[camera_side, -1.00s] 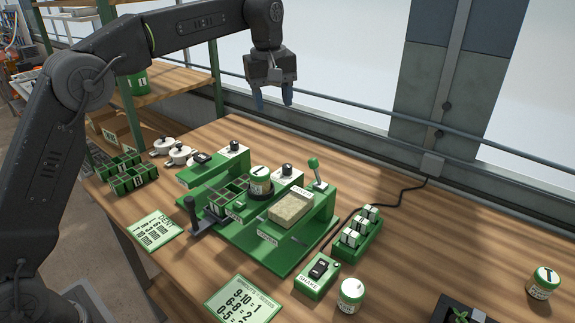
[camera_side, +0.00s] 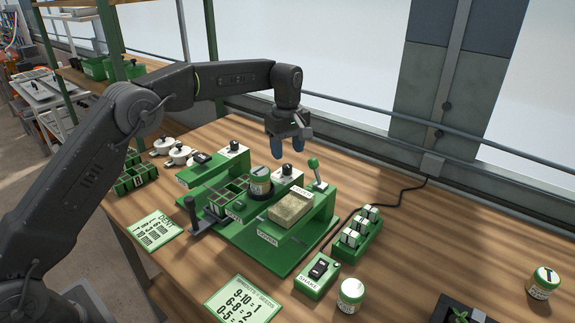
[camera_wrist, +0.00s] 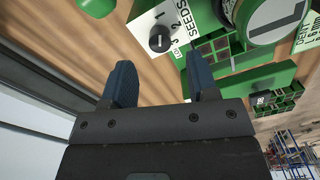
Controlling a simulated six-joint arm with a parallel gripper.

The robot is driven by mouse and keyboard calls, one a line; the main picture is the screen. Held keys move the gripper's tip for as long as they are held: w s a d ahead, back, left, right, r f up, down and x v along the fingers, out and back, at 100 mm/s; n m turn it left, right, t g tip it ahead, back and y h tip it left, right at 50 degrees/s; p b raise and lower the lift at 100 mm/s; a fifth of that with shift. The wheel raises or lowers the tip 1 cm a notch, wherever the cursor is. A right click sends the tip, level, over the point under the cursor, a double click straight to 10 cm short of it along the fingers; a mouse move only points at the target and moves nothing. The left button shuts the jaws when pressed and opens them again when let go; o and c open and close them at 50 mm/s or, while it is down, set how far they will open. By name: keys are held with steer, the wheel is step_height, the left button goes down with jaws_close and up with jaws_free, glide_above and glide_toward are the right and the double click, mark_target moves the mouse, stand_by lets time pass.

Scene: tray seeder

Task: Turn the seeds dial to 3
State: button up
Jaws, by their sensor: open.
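The seeds dial (camera_wrist: 160,39) is a round black knob on a white plate (camera_wrist: 176,22) printed SEEDS with the numbers 1, 2 and 3. In the side view the dial (camera_side: 287,170) sits on the green machine between a labelled jar and a lever. A pale mark shows on the knob, but I cannot tell surely which number it points to. My gripper (camera_side: 290,144) hangs above the dial, blue fingers down, open and empty. In the wrist view the fingers (camera_wrist: 159,75) stand apart, with the dial beyond their tips. They are not touching it.
The jar (camera_side: 260,182) stands left of the dial and the green-knobbed lever (camera_side: 314,166) right of it. A tan block (camera_side: 291,208) lies in front. Another dial (camera_side: 234,147) is at the back left. A wall rail (camera_side: 350,119) runs behind the table.

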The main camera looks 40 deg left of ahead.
mark_target(287, 166)
steer(key=shift+f, duration=2.7)
steer(key=shift+c, duration=0.4)
steer(key=c, duration=0.9)
steer(key=shift+o, duration=0.2)
